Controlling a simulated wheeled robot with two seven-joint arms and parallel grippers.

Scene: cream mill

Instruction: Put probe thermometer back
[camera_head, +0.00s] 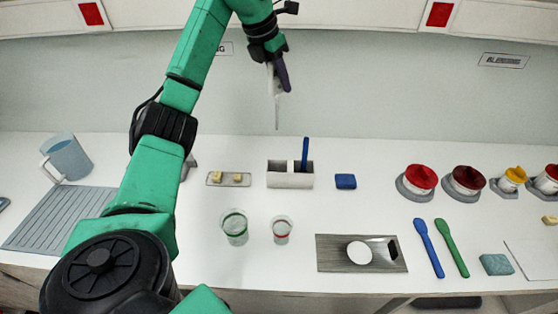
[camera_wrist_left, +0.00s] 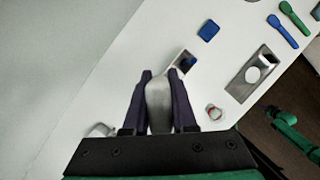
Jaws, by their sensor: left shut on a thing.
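My left gripper (camera_head: 281,80) is shut on the pale grey probe thermometer (camera_head: 277,108), whose thin probe points down. It hangs in the air above the back of the counter, above and slightly left of the grey holder (camera_head: 290,181). The probe tip is clear of the holder. In the left wrist view the dark fingers (camera_wrist_left: 160,95) clasp the thermometer's grey body (camera_wrist_left: 159,108). The holder shows partly behind them. A blue stick (camera_head: 305,152) stands upright in the holder's right part. In the left wrist view, my right arm's dark end (camera_wrist_left: 272,113) is too small to read.
A tray with yellow pieces (camera_head: 215,179) is left of the holder, a blue block (camera_head: 345,181) right. Two cups (camera_head: 234,227) (camera_head: 282,229) stand in front. A grey board (camera_head: 335,264), blue and green spatulas (camera_head: 429,247) (camera_head: 452,247) and red-lidded jars (camera_head: 419,179) lie further right.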

